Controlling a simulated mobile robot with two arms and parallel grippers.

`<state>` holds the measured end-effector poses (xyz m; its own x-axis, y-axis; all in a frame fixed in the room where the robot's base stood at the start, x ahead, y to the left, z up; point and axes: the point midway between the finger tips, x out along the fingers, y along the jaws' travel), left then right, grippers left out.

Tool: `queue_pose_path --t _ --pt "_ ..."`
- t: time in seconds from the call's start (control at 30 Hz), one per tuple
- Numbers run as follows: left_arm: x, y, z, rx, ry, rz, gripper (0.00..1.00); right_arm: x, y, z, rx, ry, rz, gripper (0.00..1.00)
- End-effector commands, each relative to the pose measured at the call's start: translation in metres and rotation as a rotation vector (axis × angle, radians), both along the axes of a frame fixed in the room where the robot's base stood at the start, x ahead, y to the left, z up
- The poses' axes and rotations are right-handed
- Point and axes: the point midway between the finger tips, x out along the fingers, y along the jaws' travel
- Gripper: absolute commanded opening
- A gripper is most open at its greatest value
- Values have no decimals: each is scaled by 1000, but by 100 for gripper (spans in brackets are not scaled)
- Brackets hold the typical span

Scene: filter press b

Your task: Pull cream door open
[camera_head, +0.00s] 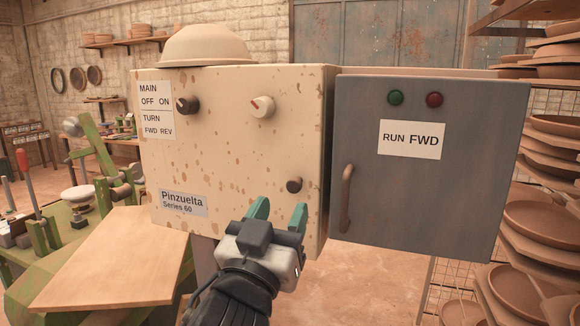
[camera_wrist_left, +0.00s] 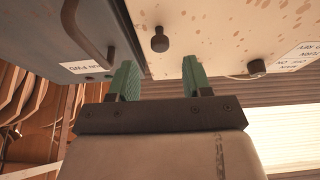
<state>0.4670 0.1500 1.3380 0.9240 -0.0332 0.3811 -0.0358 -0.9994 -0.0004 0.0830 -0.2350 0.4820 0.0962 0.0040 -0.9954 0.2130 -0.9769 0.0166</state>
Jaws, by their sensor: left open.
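The cream door (camera_head: 230,130) is the speckled front of a control box, and it looks shut. It carries two knobs at the top, labels at the left and a small dark knob (camera_head: 294,185) near its lower right edge. My left gripper (camera_head: 279,212) is open and empty, just in front of the door's lower right part. In the left wrist view the dark knob (camera_wrist_left: 160,41) stands beyond the gap between the green fingertips (camera_wrist_left: 160,72), apart from them. The cream door (camera_wrist_left: 215,28) fills the top of that view. My right gripper is not in view.
A grey door (camera_head: 430,185) with a brown handle (camera_head: 346,198) adjoins on the right. A bowl (camera_head: 205,46) rests on top of the box. A wooden board (camera_head: 115,258) lies at lower left, and a rack of clay plates (camera_head: 545,215) stands at right.

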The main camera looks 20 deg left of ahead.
Motion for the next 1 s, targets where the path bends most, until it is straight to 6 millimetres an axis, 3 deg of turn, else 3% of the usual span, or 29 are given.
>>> queue_pose_path --t 0.1,0.3,0.67,0.9,1.0 --pt "22 0 11 2 -2 5 49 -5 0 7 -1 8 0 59" --pt "40 -1 17 0 -2 2 49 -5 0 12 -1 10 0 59" --pt "44 -1 18 -1 -2 2 48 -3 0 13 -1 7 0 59" --pt "43 -1 18 -1 -2 3 11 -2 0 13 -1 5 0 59" --pt "43 -1 18 -1 -2 3 0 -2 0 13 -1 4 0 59"
